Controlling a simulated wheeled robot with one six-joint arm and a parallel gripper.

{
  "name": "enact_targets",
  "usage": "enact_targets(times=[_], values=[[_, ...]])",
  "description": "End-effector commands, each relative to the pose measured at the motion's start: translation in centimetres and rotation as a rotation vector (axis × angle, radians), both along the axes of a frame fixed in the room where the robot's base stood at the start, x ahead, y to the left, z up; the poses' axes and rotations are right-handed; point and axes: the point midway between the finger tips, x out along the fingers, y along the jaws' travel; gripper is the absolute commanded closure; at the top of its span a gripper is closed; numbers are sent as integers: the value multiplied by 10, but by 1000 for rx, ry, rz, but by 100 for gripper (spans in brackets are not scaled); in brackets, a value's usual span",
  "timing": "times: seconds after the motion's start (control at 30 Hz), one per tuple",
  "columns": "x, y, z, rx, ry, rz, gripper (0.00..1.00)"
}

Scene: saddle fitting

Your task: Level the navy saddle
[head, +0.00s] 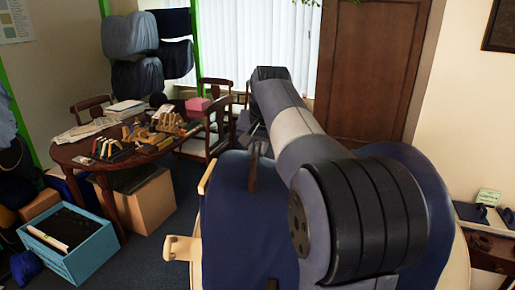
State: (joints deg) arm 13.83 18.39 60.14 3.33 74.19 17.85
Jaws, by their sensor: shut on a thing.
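The navy saddle (226,222) fills the lower middle of the head view, and its blue surface also shows to the right of my arm. A dark brown strap-like piece (253,178) stands upright against its upper part. My gripper (257,148) is at the top of this brown piece, beyond my arm, and appears shut on it. The fingertips are small and partly hidden, so the exact grip is hard to see. My arm covers the middle of the saddle, and I cannot tell its tilt.
A round wooden table (70,152) with tools stands at the left. A blue crate (70,245) and a cardboard box (140,200) are on the floor there. A pale wooden bracket (181,248) juts out left of the saddle. A side table (492,246) stands at the right.

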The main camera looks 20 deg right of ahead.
Motion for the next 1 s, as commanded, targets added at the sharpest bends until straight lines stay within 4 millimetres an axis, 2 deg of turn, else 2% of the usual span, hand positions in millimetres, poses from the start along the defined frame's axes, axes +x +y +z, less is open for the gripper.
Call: enact_targets(times=[0.07,0.1,0.33,0.67,0.77,1.0], values=[[0,0,0,0,1,0,100],[0,0,0,1,2,0,77],[0,0,0,0,1,0,59],[-2,0,6,1,-1,-1,59],[-9,1,19,0,-3,-1,59],[-31,3,63,0,-3,-1,59]])
